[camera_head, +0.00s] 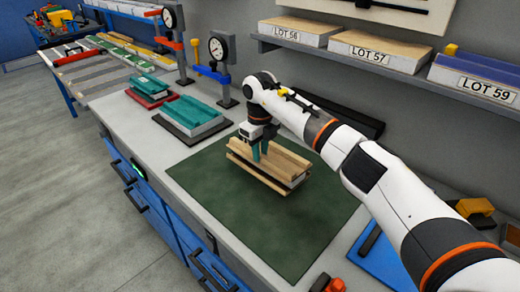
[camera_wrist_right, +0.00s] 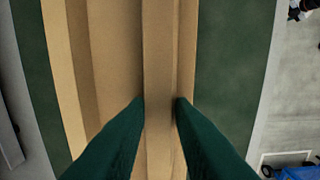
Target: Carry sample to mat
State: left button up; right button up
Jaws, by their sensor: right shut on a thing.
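The sample, a tan wooden-faced sandwich panel with raised ribs (camera_head: 279,171), sits over the dark green mat (camera_head: 285,225), towards its back part. It also fills the middle of the right wrist view (camera_wrist_right: 110,60), with the mat (camera_wrist_right: 235,80) showing on both sides. My right gripper (camera_head: 258,153) reaches down from above with teal fingers. In the right wrist view its fingers (camera_wrist_right: 160,100) are shut on the sample's middle rib, one on each side. I cannot tell whether the sample rests on the mat or is slightly above it. My left gripper is not in view.
Teal-topped samples (camera_head: 193,112) and (camera_head: 150,87) lie on dark and red trays left of the mat. Dial gauges on stands (camera_head: 220,60) are behind them. A shelf (camera_head: 350,65) with boxes LOT 56, 57 and 59 overhangs the back. A blue tray (camera_head: 385,258) lies right of the mat.

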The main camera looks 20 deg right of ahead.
aim_at(261, 155)
jog(key=shift+f, duration=0.15)
jog(key=shift+s+d+f+b, duration=0.1)
jog(key=shift+f+b, duration=0.85)
jog(key=shift+f, duration=0.7)
jog(key=shift+f, duration=0.4)
jog(key=o, duration=1)
jog(key=shift+r, duration=0.1)
